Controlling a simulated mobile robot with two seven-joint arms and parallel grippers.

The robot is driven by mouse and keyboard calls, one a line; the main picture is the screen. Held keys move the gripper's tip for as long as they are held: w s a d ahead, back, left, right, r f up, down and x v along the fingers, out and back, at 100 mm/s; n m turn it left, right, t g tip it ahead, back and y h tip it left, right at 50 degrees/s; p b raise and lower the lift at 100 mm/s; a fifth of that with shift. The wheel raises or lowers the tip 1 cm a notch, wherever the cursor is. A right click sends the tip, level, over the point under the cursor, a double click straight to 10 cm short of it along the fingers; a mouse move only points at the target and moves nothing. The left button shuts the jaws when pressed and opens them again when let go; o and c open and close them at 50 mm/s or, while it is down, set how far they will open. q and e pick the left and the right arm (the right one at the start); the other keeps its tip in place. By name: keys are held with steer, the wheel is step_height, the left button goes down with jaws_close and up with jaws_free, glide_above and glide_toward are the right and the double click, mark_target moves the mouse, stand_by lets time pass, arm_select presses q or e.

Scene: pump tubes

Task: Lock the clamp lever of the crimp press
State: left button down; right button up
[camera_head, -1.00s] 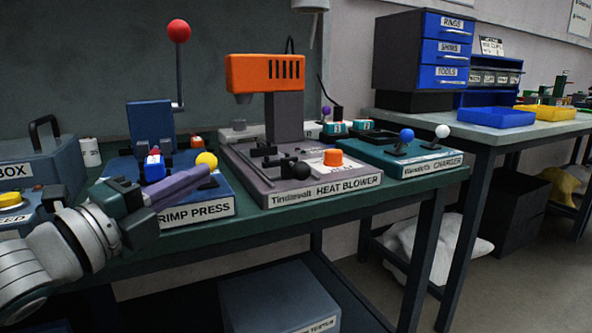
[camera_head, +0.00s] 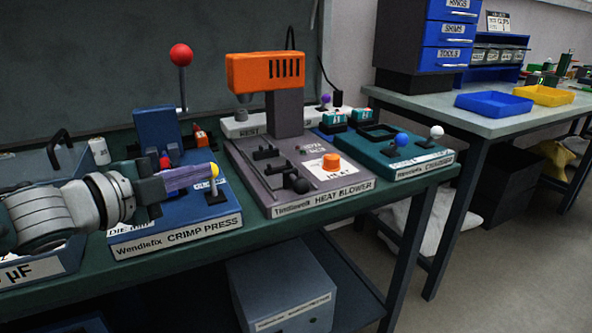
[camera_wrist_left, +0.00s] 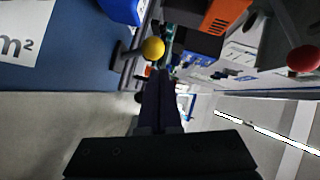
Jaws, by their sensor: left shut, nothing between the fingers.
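The blue crimp press (camera_head: 190,234) sits on the bench. A short lever with a yellow knob (camera_head: 215,168) stands at its front right. A tall lever with a red ball (camera_head: 181,55) rises at its back. My left gripper (camera_head: 208,173) is shut and empty, lying sideways across the press. Its purple fingertips overlap the yellow knob and hide part of it. I cannot tell whether they touch. In the left wrist view the yellow knob (camera_wrist_left: 153,48) is just beyond the fingertips (camera_wrist_left: 158,75). The gripper hides the press's left middle. My right gripper is not in view.
The heat blower (camera_head: 325,199), with an orange head (camera_head: 264,70), stands right of the press. The charger (camera_head: 420,165) is farther right. A box with a black handle is at the left, partly behind my arm. Narrow bench edge runs in front.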

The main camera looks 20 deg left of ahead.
arm_select(q)
steer(key=shift+w+a+r, duration=0.1)
steer(key=shift+w+a, duration=0.45)
steer(key=shift+a, duration=0.1)
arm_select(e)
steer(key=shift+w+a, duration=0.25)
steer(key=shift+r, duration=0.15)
